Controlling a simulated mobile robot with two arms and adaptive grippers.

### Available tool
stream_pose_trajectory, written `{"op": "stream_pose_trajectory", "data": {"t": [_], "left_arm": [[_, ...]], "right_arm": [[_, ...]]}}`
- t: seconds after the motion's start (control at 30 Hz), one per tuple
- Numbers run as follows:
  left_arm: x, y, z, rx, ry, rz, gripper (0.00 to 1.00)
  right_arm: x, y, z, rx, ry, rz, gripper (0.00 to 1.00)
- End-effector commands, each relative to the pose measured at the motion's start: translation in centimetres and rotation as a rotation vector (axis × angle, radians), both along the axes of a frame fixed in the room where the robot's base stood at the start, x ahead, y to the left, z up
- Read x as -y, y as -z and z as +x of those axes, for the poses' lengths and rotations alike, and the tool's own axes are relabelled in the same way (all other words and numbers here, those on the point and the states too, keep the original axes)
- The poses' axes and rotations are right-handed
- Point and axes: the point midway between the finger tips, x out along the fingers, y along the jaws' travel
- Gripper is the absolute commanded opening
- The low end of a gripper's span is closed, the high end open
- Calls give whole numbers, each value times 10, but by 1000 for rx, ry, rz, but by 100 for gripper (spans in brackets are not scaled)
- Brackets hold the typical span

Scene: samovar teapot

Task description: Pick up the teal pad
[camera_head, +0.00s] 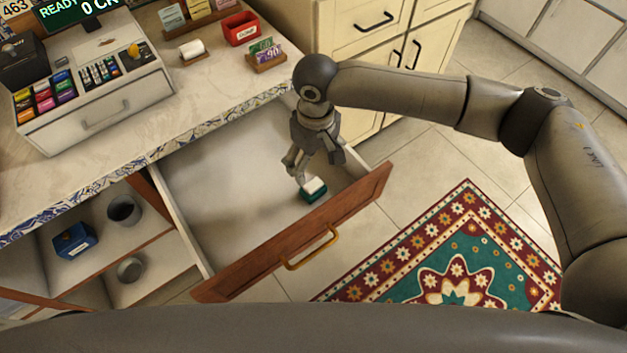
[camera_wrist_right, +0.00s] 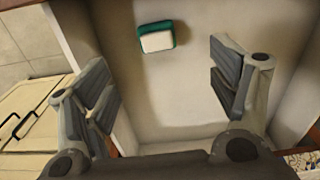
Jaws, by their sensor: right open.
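The teal pad (camera_head: 313,189) has a white top and a teal lower part. It lies on the floor of the open drawer (camera_head: 225,215), near the front panel at the right end. My right gripper (camera_head: 312,166) points down into the drawer, just behind the pad in the head view. In the right wrist view the pad (camera_wrist_right: 157,38) lies beyond the fingertips, toward the top of the picture. The right gripper (camera_wrist_right: 163,82) is open, with nothing between its fingers. My left gripper is out of view.
The drawer's wooden front (camera_head: 300,240) and side walls stand close around the gripper. The counter (camera_head: 215,90) with a cash register (camera_head: 95,105) is above. Shelves at the lower left hold a blue box (camera_head: 75,240) and cups. A patterned rug (camera_head: 450,260) lies at the right.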

Motion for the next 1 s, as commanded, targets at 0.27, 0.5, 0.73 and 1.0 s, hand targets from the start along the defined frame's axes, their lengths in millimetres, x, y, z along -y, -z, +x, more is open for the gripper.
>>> {"op": "stream_pose_trajectory", "data": {"t": [0.27, 0.5, 0.73, 1.0], "left_arm": [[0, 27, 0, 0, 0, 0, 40], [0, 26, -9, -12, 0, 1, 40], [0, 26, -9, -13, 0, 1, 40], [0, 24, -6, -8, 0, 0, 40]], "right_arm": [[3, 30, 2, -1, 8, -13, 80], [3, 65, 1, -2, 6, -12, 80], [3, 83, 1, 0, 5, -11, 80], [3, 122, -2, 0, 6, -13, 80]]}}
